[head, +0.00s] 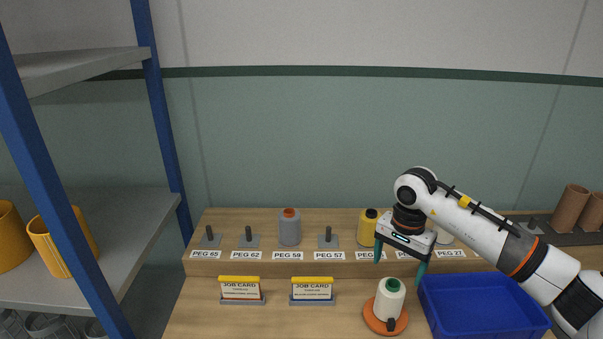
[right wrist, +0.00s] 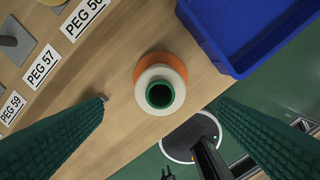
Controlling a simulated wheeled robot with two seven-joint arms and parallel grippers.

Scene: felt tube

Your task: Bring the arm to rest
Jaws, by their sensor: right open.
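My right arm (head: 480,225) reaches in from the right in the head view. Its gripper (head: 400,262) points down, open and empty, above and slightly behind a white thread cone (head: 388,301) with a green top. The cone stands upright on a round orange base (head: 374,320) on the bench. In the right wrist view the green-topped cone (right wrist: 160,95) lies below, between the two spread green fingers, with nothing gripped. My left gripper is not in view.
A blue bin (head: 480,305) stands right of the cone. Behind are a labelled peg row with a grey spool (head: 289,228) and a yellow spool (head: 367,228). Two job cards (head: 240,289) stand at left. Brown tubes (head: 570,208) stand far right. A shelf rack (head: 120,225) is at left.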

